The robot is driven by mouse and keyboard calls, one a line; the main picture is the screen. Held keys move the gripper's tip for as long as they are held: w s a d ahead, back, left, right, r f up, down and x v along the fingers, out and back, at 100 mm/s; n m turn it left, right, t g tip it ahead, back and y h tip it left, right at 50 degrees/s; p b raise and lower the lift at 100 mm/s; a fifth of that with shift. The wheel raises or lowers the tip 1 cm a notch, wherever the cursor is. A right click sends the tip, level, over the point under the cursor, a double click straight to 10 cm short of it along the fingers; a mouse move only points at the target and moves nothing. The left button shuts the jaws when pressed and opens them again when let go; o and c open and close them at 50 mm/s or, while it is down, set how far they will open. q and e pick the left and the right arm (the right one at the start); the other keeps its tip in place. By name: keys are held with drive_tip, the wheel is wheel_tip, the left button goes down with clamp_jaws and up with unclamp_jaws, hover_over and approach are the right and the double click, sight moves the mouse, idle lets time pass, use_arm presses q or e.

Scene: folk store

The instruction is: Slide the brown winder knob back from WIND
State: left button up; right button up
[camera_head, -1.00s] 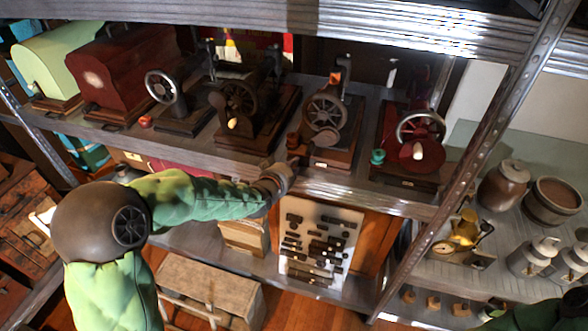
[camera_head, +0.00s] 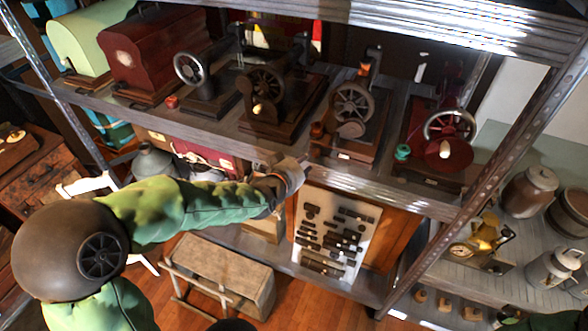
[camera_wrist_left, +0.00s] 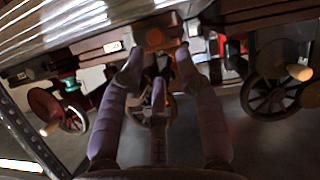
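The brown winder knob (camera_head: 317,130) is a small reddish-brown piece at the left front of the dark sewing machine with a spoked wheel (camera_head: 352,104), on the upper shelf. In the wrist view a brown blocky piece, seemingly this knob (camera_wrist_left: 154,38), lies beyond and between the fingertips. My left gripper (camera_head: 299,166) is at the shelf's front edge, just below and left of the knob. Its fingers are spread in the wrist view (camera_wrist_left: 158,68), with nothing between them. No WIND lettering is readable. My right gripper is out of view.
Other sewing machines stand on both sides, one with a red base and teal knob (camera_head: 402,152). A small white tag (camera_head: 344,156) sits in front of the machine. A metal shelf post (camera_head: 480,178) stands to the right. A board of dark parts (camera_head: 334,236) is below.

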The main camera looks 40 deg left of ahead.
use_arm(q)
drive_tip(key=v, duration=0.5)
drive_tip(key=shift+s, duration=0.2)
idle(0.6)
drive_tip(key=d+f+g+h+b, duration=0.15)
drive_tip(key=d+f, duration=0.25)
drive_tip(key=f, duration=0.5)
drive_tip(key=d+f+g+h+b, duration=0.1)
drive_tip(key=d+f+g+b, duration=0.2)
drive_tip(key=f, duration=0.7)
drive_tip(key=d+f+g+h, duration=0.2)
drive_tip(key=d+f, duration=0.3)
drive_tip(key=f, duration=0.4)
drive_tip(key=s+d+f+m+g+h+b, duration=0.1)
drive_tip(key=s+d+f+g, duration=0.2)
drive_tip(key=f, duration=0.7)
drive_tip(key=s+d+f+g+b, duration=0.2)
drive_tip(key=s+d+f+g, duration=0.1)
drive_tip(key=s+d+f, duration=0.5)
wheel_tip(320, 180, down, 3)
drive_tip(key=shift+s+d+r+m+h, duration=0.15)
drive_tip(key=shift+s+m+h, duration=0.25)
drive_tip(key=shift+s, duration=0.75)
